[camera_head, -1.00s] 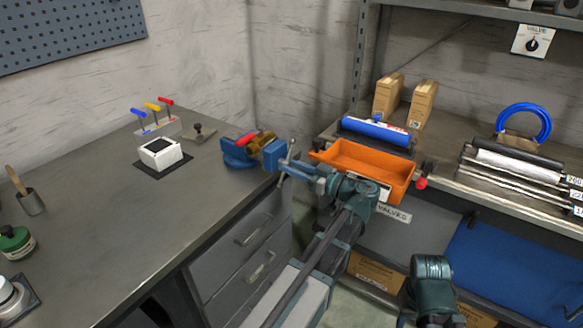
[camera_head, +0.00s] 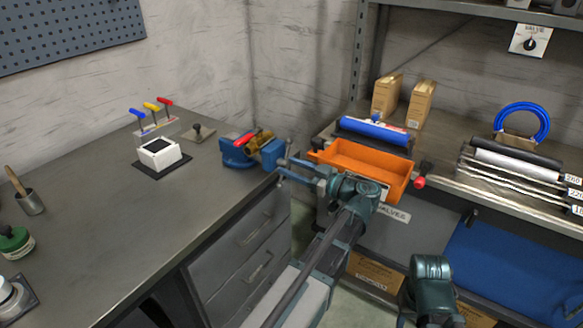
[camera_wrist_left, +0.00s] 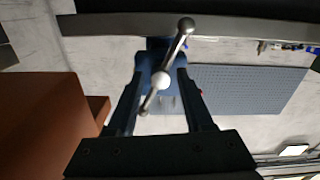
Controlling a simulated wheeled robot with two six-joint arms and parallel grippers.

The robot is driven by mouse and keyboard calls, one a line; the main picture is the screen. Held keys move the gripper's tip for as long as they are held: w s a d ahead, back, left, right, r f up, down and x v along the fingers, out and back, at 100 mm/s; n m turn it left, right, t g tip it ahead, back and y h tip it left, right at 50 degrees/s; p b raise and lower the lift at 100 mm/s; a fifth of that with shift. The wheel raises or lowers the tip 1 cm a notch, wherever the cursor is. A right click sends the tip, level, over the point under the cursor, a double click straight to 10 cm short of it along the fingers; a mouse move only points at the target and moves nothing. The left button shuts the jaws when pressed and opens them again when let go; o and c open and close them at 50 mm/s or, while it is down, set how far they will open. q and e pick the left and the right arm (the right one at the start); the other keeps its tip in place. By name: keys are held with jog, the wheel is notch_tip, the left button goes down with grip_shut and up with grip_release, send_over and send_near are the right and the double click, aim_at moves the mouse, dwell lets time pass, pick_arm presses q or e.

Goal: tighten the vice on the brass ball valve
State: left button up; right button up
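The blue vice (camera_head: 238,154) stands at the right end of the grey workbench. The brass ball valve (camera_head: 264,137), with its red lever (camera_head: 245,139), sits between the jaws. The vice's steel bar handle (camera_head: 288,147) is on its right side; in the left wrist view the handle (camera_wrist_left: 176,42) slants across, with a round screw end (camera_wrist_left: 161,80) at its middle. My left gripper (camera_head: 282,170) is just right of the vice. Its fingers are apart, on either side of the screw end in the wrist view; whether they touch the handle I cannot tell. My right gripper is not visible.
An orange bin (camera_head: 362,165) stands close behind my left wrist on the right-hand shelf (camera_head: 455,180). The bench's middle (camera_head: 120,220) is clear.

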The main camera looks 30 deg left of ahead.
pick_arm(q)
jog(key=shift+o, duration=0.4)
jog(key=shift+a, duration=0.1)
jog(key=s+d, duration=0.1)
jog(key=d, duration=1.2)
jog(key=shift+d, duration=0.4)
jog(key=shift+c, duration=0.4)
